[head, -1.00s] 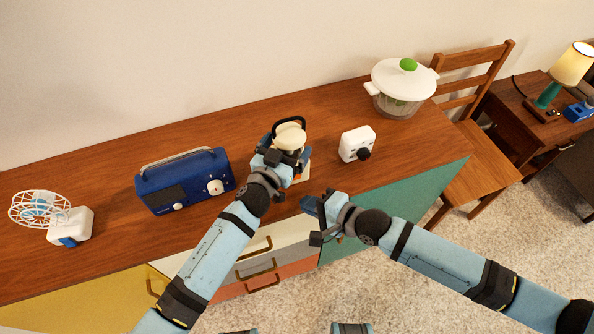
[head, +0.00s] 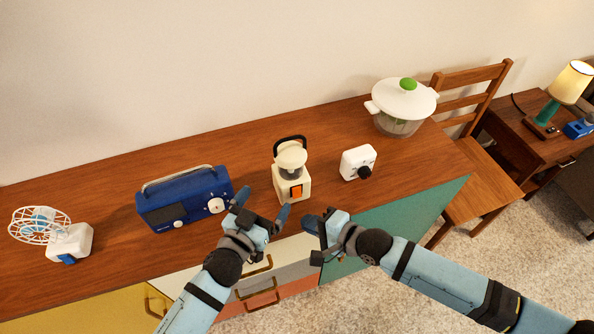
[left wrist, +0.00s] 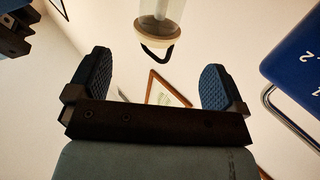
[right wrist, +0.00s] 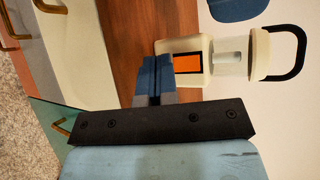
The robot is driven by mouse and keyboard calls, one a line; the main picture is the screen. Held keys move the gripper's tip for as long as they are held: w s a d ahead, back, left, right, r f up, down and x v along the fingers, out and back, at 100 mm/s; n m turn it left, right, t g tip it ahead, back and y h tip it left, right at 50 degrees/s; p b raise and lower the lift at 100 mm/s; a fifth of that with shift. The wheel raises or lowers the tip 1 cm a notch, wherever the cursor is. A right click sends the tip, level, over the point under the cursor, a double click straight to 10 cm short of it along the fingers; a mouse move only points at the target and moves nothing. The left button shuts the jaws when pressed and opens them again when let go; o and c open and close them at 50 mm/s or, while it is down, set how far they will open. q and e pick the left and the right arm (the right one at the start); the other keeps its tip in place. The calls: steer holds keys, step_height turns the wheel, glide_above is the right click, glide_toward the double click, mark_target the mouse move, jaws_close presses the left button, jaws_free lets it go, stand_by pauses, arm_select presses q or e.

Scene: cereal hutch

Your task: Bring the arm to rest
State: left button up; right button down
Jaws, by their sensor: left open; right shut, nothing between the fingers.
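My left gripper (head: 262,200) is open and empty at the front of the wooden hutch top, in front of a cream blender-like appliance and apart from it. Its two blue fingers (left wrist: 158,82) stand wide apart in the left wrist view. My right gripper (head: 308,222) is shut and empty near the front edge, to the right of the left gripper. Its fingers (right wrist: 152,76) are pressed together in the right wrist view. The cream appliance (head: 291,186), with an orange switch and black handle, stands upright; it also shows in the right wrist view (right wrist: 200,45).
A blue radio (head: 180,200) stands left of the grippers, and a white fan (head: 70,243) is farther left. A white timer-like box (head: 356,160) and a lidded clear bowl (head: 402,105) stand right. Drawers (head: 270,265) lie below the hutch top's front edge. A chair (head: 480,130) is at right.

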arm_select(q)
steer(key=s+a+f+n+g+y+p, duration=0.1)
steer(key=s+a+f+g+y+p, duration=0.1)
steer(key=s+a+p, duration=0.2)
steer(key=s+a+f+n+g+y+p, duration=0.1)
steer(key=s+a+f+g+y+p, duration=0.1)
steer(key=s+a, duration=0.7)
steer(key=shift+s+a+f+g+y+p, duration=0.25)
steer(key=shift+s+f+g+y+p, duration=0.2)
steer(key=shift+s+p, duration=0.65)
arm_select(e)
steer(key=s+d+r+n+t+h, duration=0.1)
steer(key=s+d+n+t+h, duration=0.2)
steer(key=s+d+n+h, duration=0.5)
steer(key=s+d+n, duration=0.4)
steer(key=s+d, duration=0.1)
steer(key=d, duration=0.2)
steer(key=shift+d+n+h, duration=0.2)
steer(key=shift+n+h, duration=0.1)
